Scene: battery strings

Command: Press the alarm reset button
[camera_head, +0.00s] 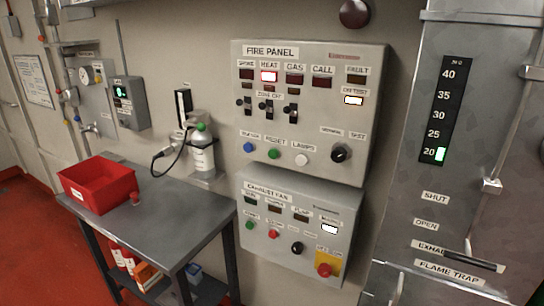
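The fire panel (310,120) is a grey box on the wall near the middle of the view. A green button (273,153) sits in its bottom row, under a label that reads RESET. A blue button (248,147) is to its left and a white button (302,160), labelled LAMPS, to its right. The HEAT window (269,76) is lit, and the ON TEST window (353,100) is lit white. The SMOKE, GAS and CALL windows are dark red. Neither of my grippers is in view.
Below hangs the exhaust fan panel (295,215) with a red mushroom button (324,269) on yellow. A metal table (160,203) stands left with a red bin (98,183). A bottle (202,152) is beside the fire panel. A large metal duct (480,130) is right.

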